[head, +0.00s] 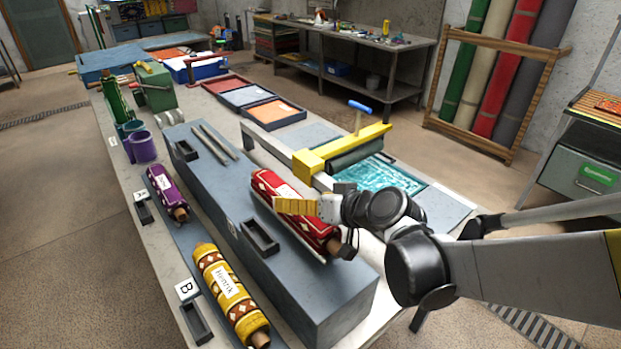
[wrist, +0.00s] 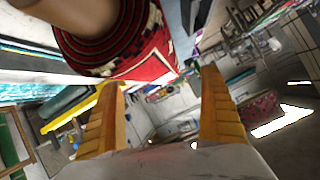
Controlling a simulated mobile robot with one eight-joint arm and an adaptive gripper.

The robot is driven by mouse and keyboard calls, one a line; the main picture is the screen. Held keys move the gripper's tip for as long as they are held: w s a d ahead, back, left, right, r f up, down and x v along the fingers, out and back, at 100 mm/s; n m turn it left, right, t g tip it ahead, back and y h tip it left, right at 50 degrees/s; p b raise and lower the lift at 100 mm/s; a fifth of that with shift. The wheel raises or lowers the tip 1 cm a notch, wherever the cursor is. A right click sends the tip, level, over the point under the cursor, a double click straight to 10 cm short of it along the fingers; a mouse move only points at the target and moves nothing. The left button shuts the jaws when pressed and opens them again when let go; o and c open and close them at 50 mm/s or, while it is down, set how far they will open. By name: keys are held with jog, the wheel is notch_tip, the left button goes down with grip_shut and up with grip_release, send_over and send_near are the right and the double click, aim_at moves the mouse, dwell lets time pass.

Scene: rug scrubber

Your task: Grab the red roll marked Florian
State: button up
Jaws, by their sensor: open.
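The red roll (head: 311,230) lies on the right side of a long blue-grey block, with a wooden core at its near end. It has a pale label, partly covered by my fingers in the head view, and I cannot read the name. My gripper (head: 280,206) has yellow fingers and overlaps the roll's middle in the head view. In the wrist view my gripper (wrist: 160,95) is open, with nothing held between the fingers. The red roll (wrist: 152,50) shows there at the top, outside the gap between the fingers, with its core end close to the camera.
The long block (head: 325,295) carries a small dark tray (head: 260,236) and grey rods. A yellow roll marked Henrik (head: 213,270) and a purple roll (head: 163,180) lie left of it. A yellow-framed roller (head: 310,162) stands behind the red roll, near a teal tray (head: 385,176).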

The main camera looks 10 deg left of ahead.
jog(key=b+x, duration=0.1)
jog(key=x, duration=0.1)
jog(key=b+x, duration=0.1)
jog(key=x, duration=0.2)
jog(key=shift+d+f, duration=0.15)
jog(key=shift+f, duration=0.2)
jog(key=shift+s+d, duration=0.1)
jog(key=shift+c, duration=1.3)
jog(key=c, duration=1.3)
jog(key=shift+r, duration=0.15)
